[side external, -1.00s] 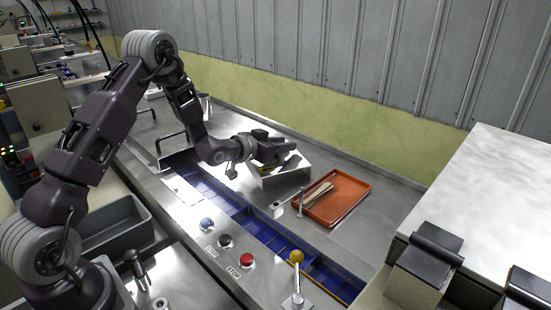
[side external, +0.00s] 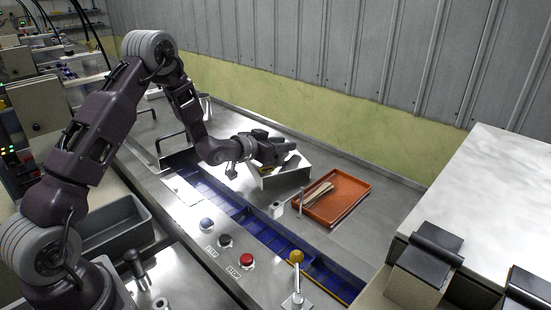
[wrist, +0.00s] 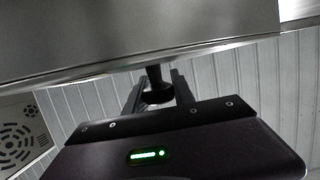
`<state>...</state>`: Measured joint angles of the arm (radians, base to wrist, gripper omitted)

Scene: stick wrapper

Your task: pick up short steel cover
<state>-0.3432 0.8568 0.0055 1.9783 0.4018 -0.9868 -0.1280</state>
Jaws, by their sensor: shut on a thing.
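The short steel cover (side external: 286,176) is a bright folded metal piece beside the blue conveyor channel, left of the orange tray in the side view. My gripper (side external: 284,150) is at its top. In the wrist view the cover (wrist: 130,35) fills the upper part as a wide grey panel. A dark knob (wrist: 154,76) reaches from the panel's edge down between the fingers of my gripper (wrist: 157,94), which are shut on it. I cannot tell whether the cover is clear of the steel surface.
An orange tray (side external: 356,208) with several pale sticks (side external: 318,194) lies to the right. The blue channel (side external: 237,208) runs in front. Push buttons (side external: 246,260) and a yellow-knobbed lever (side external: 296,257) stand near the front edge. A grey bin (side external: 118,232) is at the left.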

